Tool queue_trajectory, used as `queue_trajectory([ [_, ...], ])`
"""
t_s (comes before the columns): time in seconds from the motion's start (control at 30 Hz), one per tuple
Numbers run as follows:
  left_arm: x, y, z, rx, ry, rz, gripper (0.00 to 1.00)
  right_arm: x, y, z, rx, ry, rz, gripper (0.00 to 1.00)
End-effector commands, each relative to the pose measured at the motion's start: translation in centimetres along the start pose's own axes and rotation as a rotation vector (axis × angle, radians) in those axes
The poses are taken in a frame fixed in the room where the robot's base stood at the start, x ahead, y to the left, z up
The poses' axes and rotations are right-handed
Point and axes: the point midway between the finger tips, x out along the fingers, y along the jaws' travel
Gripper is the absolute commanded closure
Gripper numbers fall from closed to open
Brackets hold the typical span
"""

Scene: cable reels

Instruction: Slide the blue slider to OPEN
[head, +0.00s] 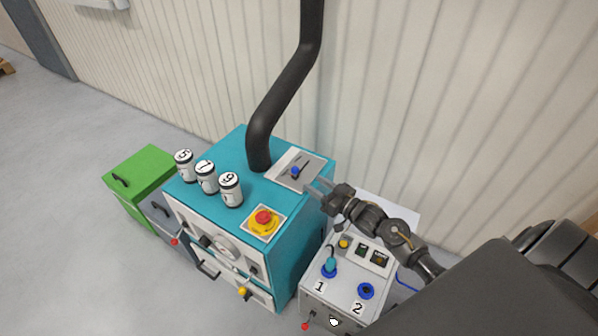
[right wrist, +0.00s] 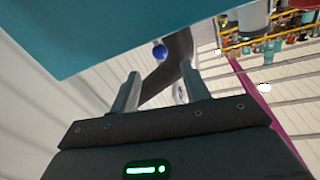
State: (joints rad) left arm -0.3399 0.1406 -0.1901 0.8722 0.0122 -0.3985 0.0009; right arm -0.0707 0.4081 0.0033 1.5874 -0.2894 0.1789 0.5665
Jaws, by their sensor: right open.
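The blue slider (head: 295,170) is a small blue knob on a grey plate (head: 283,177) on top of the teal cabinet (head: 222,157). A dark slot shows beside the knob; I cannot read any OPEN marking. My right gripper (head: 314,188) is open and empty, just right of the plate, with its fingers pointing at the knob. In the right wrist view the blue knob (right wrist: 159,51) shows beyond and between the two spread fingers (right wrist: 158,85), apart from them. My left gripper is not in view.
Numbered canisters (head: 207,177) and a red emergency button (head: 264,217) stand on the cabinet top. A grey control box (head: 344,285) with blue sockets is at the lower right. A green box (head: 140,178) is at the left.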

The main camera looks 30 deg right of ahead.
Motion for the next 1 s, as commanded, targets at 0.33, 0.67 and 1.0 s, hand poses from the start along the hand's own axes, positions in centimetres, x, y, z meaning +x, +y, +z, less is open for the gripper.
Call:
queue_trajectory([
  [0.33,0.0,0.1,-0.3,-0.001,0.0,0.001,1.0,6.4,0.0,0.0,0.0,0.001,0.001,0.54],
  [0.67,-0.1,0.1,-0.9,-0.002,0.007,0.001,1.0,8.4,0.1,0.0,-0.001,0.0,0.002,0.54],
  [1.0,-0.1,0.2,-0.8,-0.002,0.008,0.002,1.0,8.4,0.1,0.0,-0.001,0.0,0.003,0.71],
])
